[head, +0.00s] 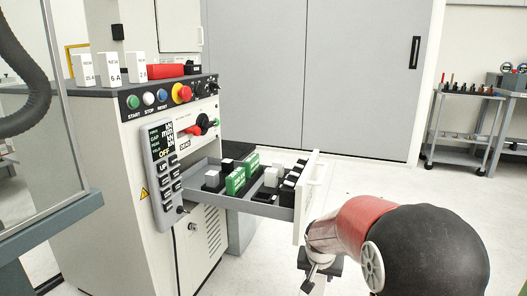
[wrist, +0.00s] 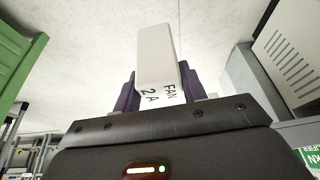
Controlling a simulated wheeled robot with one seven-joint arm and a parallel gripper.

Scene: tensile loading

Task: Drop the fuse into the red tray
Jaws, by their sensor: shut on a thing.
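The fuse (wrist: 159,55) is a white block marked "FAN 2A". In the wrist view it stands between the dark fingers of my gripper (wrist: 159,85), which is shut on it. In the head view my gripper (head: 318,270) is low at the front, right of and below the open drawer; I cannot make out the fuse there. A low red object (head: 166,71), which looks like the red tray, lies on top of the machine cabinet at upper left, well away from my gripper. Its inside cannot be seen.
The open grey drawer (head: 262,208) holds green, white and black blocks and juts towards my arm. Several labelled white blocks (head: 111,68) stand left of the red object. A control pendant (head: 162,172) hangs on the cabinet. A glass-like panel stands at left. Floor at right is clear.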

